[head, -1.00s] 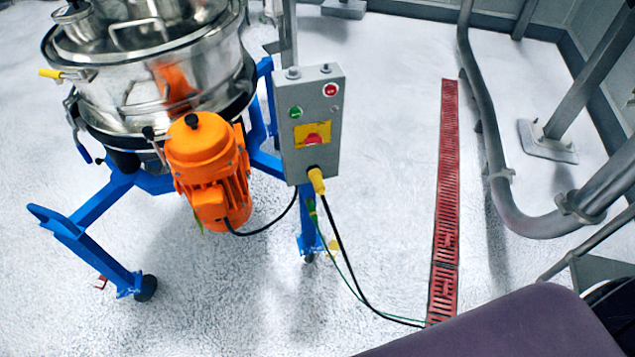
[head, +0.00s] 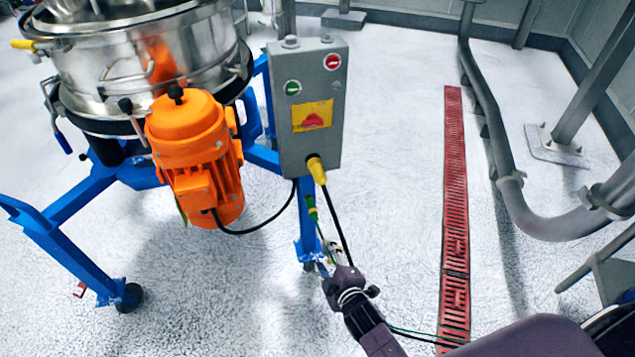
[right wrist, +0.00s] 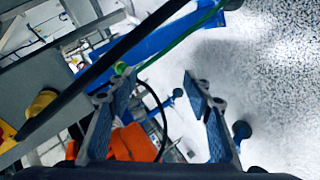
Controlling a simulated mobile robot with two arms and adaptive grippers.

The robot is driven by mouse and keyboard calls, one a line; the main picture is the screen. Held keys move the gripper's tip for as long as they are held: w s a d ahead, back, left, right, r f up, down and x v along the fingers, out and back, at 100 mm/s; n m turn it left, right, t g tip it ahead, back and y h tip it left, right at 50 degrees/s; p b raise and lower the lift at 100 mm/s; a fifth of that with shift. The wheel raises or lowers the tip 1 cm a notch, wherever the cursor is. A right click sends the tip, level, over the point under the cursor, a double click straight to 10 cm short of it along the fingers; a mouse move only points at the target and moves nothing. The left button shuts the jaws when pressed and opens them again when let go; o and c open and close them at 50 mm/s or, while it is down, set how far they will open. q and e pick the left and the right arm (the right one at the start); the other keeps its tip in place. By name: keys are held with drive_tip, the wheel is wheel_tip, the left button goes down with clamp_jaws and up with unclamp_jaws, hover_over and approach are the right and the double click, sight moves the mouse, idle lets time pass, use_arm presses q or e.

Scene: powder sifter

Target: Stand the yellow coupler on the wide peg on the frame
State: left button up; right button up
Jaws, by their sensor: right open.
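A yellow coupler (head: 317,170) hangs at the underside of the grey control box, with a black cable running down from it. It also shows at the left of the right wrist view (right wrist: 42,103). The blue frame (head: 75,200) carries the sifter; I cannot make out its wide peg for certain. My right gripper (head: 330,256) is low beside the frame's right leg, below the coupler and apart from it. In the right wrist view its two fingers (right wrist: 157,76) are spread with nothing gripped; cables cross beyond them. My left gripper is out of view.
The grey control box (head: 310,105) stands above my right gripper. An orange motor (head: 192,150) hangs left of it, under the steel sifter (head: 150,65). A green cable plug (head: 312,208) hangs by the leg.

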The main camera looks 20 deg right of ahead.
drive_tip(key=w+r+n+t+b, duration=0.2)
drive_tip(key=w+r, duration=0.2)
drive_tip(key=r, duration=0.3)
drive_tip(key=n+t+h+b, duration=0.1)
drive_tip(key=n+t+b, duration=0.1)
drive_tip(key=t+b, duration=0.1)
approach(318, 171)
wheel_tip(318, 171, down, 2)
drive_tip(key=w, duration=0.2)
drive_tip(key=shift+w+d+r+n, duration=0.1)
drive_tip(key=shift+w+d+n, duration=0.05)
drive_tip(key=shift+w+n, duration=0.15)
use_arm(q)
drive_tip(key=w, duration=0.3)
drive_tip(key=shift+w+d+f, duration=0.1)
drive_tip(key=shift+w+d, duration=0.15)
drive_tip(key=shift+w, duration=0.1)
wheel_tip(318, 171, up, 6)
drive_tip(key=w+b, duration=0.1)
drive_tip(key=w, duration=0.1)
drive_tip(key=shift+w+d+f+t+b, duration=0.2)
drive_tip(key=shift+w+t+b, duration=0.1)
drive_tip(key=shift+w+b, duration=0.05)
use_arm(e)
drive_tip(key=shift+w+d, duration=0.15)
drive_tip(key=shift+w, duration=4.3)
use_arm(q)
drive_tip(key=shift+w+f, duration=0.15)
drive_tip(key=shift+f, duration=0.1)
